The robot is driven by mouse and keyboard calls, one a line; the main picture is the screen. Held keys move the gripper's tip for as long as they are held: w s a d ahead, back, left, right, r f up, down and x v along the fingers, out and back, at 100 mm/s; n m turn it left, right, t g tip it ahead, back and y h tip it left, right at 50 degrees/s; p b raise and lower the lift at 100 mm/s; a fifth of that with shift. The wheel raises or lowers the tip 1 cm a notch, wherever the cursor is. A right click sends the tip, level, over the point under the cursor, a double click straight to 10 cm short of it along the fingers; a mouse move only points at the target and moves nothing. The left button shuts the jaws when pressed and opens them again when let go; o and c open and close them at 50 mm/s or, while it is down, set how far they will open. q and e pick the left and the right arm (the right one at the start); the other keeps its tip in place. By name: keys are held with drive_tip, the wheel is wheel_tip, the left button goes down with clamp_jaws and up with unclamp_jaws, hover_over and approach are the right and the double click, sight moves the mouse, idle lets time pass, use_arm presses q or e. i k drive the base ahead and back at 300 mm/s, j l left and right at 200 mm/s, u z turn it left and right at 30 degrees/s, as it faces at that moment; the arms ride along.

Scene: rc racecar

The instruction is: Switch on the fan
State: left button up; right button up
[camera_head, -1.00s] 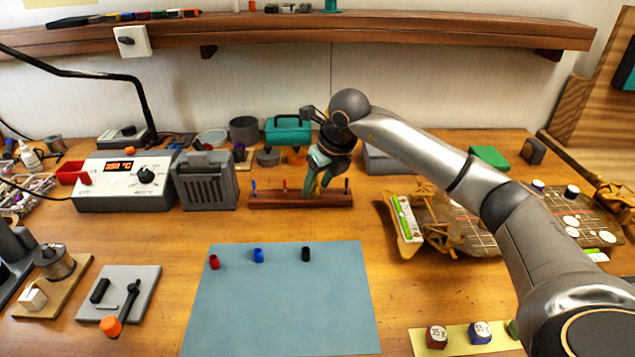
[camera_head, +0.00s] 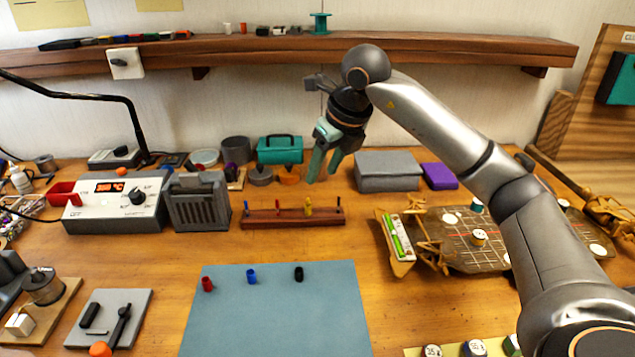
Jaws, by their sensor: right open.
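A grey box with a slotted front (camera_head: 200,208), which may be the fan, stands on the bench right of the white control unit (camera_head: 118,208). I cannot tell whether it runs. A white switch plate (camera_head: 126,63) with a dark knob is on the front edge of the shelf, up and left of the box. My right gripper (camera_head: 323,166) is open and empty. Its teal fingers point down above and behind the wooden rack (camera_head: 270,220), well right of both the slotted box and the switch plate. My left gripper is not in view.
The rack holds several small coloured tools. A teal case (camera_head: 280,150) and a grey box (camera_head: 388,172) stand behind it near the wall. The wooden shelf (camera_head: 230,53) runs above the bench. A blue mat (camera_head: 275,315) lies in front. A lamp arm (camera_head: 85,92) rises at left.

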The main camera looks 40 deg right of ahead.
sight(189, 165)
drive_tip(key=k, duration=1)
